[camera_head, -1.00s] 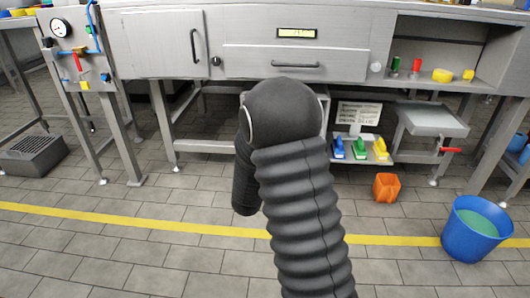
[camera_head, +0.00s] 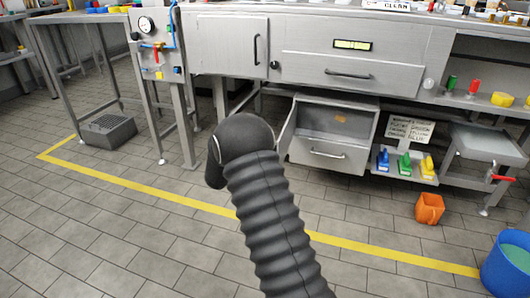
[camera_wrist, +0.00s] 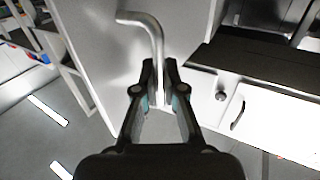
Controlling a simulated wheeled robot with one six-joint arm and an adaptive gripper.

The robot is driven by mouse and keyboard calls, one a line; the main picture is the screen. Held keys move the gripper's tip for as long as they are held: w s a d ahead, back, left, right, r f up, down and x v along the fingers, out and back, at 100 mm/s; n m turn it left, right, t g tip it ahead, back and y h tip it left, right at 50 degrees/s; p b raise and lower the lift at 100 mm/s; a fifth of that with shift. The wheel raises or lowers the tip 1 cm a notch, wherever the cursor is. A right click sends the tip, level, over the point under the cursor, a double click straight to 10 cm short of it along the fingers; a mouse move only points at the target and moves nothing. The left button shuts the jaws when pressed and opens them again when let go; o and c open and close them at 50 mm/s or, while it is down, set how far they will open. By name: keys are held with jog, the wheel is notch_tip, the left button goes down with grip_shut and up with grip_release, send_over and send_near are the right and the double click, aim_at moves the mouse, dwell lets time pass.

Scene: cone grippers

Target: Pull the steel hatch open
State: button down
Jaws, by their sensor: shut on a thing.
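The steel hatch is a grey panel (camera_wrist: 105,65) with a bent metal bar handle (camera_wrist: 152,28) in the wrist view. My gripper (camera_wrist: 160,68) is shut on the lower part of that handle. In the head view, a narrow strip of the hatch (camera_head: 288,128) shows beside my arm, swung out from the left side of an open lower compartment (camera_head: 335,120). My dark arm hides most of the hatch, the handle and my gripper there.
An orange bin (camera_head: 429,208) and a blue bucket (camera_head: 508,265) stand on the floor at right. A grey crate (camera_head: 108,131) sits at left.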

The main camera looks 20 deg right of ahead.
jog(key=shift+w+a+r, duration=0.1)
jog(key=shift+w, duration=0.15)
jog(key=c, duration=1.3)
grip_release()
jog(key=shift+o, duration=0.2)
jog(key=shift+a, duration=0.1)
jog(key=v, duration=1.2)
jog(key=shift+s, duration=0.1)
